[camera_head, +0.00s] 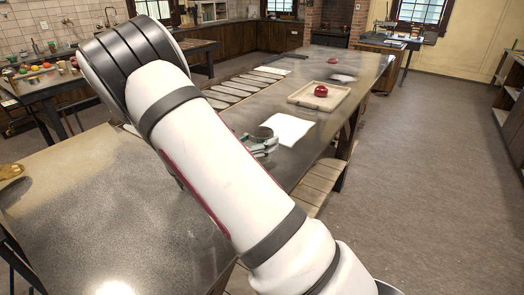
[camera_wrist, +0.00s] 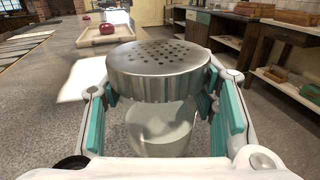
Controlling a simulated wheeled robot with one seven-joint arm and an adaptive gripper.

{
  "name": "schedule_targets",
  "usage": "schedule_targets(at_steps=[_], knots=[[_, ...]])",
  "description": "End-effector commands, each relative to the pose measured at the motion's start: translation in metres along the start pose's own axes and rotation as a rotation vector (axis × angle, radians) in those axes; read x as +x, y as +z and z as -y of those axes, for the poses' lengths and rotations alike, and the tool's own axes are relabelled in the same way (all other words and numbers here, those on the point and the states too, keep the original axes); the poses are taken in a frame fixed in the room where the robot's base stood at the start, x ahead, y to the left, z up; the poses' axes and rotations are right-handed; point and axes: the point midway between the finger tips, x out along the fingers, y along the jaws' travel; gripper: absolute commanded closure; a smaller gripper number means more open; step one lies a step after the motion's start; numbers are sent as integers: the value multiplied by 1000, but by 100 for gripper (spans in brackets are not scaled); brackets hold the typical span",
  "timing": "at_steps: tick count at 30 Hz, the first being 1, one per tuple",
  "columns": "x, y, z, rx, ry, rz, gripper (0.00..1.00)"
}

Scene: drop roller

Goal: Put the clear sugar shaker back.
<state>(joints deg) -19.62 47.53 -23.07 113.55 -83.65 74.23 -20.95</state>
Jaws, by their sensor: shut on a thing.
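The clear sugar shaker (camera_wrist: 160,75) fills the middle of the wrist view, upright, with a perforated metal lid and a clear body below. My gripper (camera_wrist: 162,105) is shut on it, with teal-padded fingers on both sides of the shaker. In the head view the shaker's lid (camera_head: 262,132) shows small beside my gripper (camera_head: 266,146), over the long table near a white sheet. My arm hides part of the table there. I cannot tell whether the shaker's base touches the table.
The white sheet (camera_head: 290,129) lies on the long table (camera_head: 330,120). Beyond it is a wooden tray (camera_head: 334,101) with a red object (camera_head: 321,91); another red object (camera_head: 333,60) stands farther back. Several grey slats (camera_head: 236,88) lie along the left.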

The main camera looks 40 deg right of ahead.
Motion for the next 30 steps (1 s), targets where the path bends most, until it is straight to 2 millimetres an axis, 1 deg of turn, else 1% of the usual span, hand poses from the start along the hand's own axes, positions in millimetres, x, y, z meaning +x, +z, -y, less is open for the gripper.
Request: schedule_targets(at_steps=[4, 7, 18, 19, 20, 21, 22, 30], knots=[[0, -23, 0, -5, 0, 1, 82], [0, -34, 0, -1, 1, 1, 82], [0, -38, 0, 0, 1, 1, 82], [0, -39, 0, 0, 1, 0, 45], [0, -38, 0, 0, 1, 0, 38], [0, -38, 0, 0, 1, 0, 29], [0, -38, 0, 0, 1, 0, 27], [0, -38, 0, 0, 1, 0, 27]])
